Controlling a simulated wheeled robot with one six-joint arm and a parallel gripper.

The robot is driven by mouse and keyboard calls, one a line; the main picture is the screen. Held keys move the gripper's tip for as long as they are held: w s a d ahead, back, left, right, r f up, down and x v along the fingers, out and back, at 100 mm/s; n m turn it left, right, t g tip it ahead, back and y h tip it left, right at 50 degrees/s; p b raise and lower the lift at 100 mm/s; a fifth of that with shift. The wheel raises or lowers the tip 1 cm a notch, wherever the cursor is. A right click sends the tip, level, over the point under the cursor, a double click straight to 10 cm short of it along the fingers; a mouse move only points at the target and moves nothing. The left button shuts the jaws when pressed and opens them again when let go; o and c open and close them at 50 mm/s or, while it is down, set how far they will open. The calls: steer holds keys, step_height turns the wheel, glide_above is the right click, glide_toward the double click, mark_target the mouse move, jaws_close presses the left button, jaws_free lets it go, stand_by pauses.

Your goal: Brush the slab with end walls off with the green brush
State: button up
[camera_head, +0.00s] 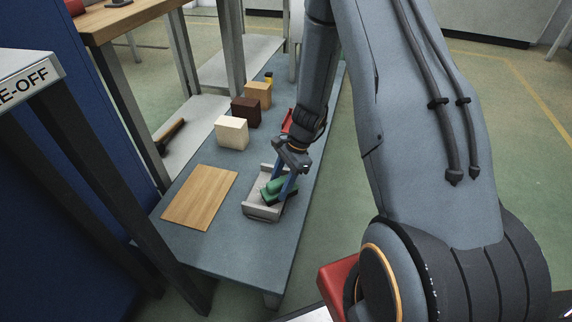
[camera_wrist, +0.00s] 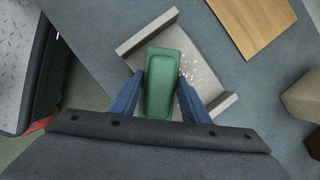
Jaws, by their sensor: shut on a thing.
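The slab with end walls (camera_head: 261,209) is light grey and lies on the grey-blue bench, near its right edge. In the wrist view the slab (camera_wrist: 150,31) shows a raised wall at each end, with small pale crumbs (camera_wrist: 187,70) on its surface beside the brush. The green brush (camera_head: 272,190) is between the blue fingers of my gripper (camera_head: 281,185), over the slab. In the wrist view the brush (camera_wrist: 162,80) is gripped by my gripper (camera_wrist: 160,95) and covers the middle of the slab. Its underside is hidden, so I cannot tell whether it touches the slab.
A wooden board (camera_head: 200,197) lies left of the slab. A cream block (camera_head: 231,132), a dark brown block (camera_head: 245,111) and a tan block (camera_head: 258,94) stand farther back. A red object (camera_head: 287,121) is partly behind my arm. The bench front is clear.

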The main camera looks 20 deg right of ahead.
steer(key=shift+s+r+p, duration=0.2)
steer(key=shift+r+p, duration=0.15)
steer(key=shift+p, duration=0.05)
step_height(320, 180, up, 2)
steer(key=shift+w+a+p, duration=0.1)
steer(key=shift+p, duration=0.3)
steer(key=shift+p+v, duration=1)
steer(key=shift+a+r+p, duration=0.2)
steer(key=shift+r+p, duration=1.35)
steer(key=shift+r, duration=0.3)
